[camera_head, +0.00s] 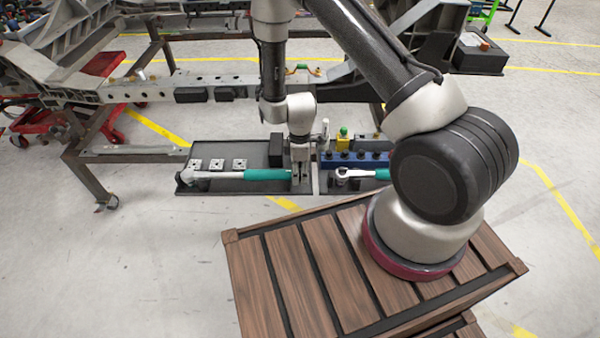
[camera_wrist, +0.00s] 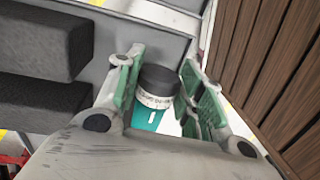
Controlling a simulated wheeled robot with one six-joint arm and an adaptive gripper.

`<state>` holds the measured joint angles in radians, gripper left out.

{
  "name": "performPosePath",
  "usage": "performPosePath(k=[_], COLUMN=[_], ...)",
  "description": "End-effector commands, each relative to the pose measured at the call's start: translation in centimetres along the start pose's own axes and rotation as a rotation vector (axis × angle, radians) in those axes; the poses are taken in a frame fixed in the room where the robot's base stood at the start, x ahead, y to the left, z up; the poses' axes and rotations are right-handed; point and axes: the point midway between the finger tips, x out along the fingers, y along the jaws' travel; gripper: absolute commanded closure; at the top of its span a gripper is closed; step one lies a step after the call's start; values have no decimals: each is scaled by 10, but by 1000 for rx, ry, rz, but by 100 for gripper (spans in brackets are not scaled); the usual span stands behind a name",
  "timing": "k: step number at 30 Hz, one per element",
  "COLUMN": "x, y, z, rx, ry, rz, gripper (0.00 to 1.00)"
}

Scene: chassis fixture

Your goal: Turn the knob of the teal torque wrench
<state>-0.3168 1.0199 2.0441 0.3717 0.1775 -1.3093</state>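The teal torque wrench (camera_head: 267,175) lies on the left dark tray, its silver ratchet head at the left end and its teal handle pointing right. My gripper (camera_head: 299,178) is at the handle's right end, pointing down. In the wrist view, its green-padded fingers (camera_wrist: 161,72) stand on either side of the wrench's black end knob (camera_wrist: 159,78). A small gap shows between knob and right finger; contact on the left is unclear. A white marked collar and part of the teal handle show below the knob.
A second teal-handled wrench (camera_head: 368,174) lies to the right, partly behind my arm. Several square metal parts (camera_head: 217,164) sit behind the first wrench. A dark block (camera_head: 276,150) and blue socket holder (camera_head: 352,160) stand nearby. A slatted wooden crate (camera_head: 300,270) is in front.

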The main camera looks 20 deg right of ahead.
Motion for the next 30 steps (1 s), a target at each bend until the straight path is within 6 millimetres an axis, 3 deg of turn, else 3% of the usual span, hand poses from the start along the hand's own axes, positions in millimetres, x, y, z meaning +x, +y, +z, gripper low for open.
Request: performPosePath(k=[14,30], x=[1,3], y=[-2,-7], z=[2,1], rx=[-1,-5], ry=[-7,-6], rz=[63,398], gripper=[86,86])
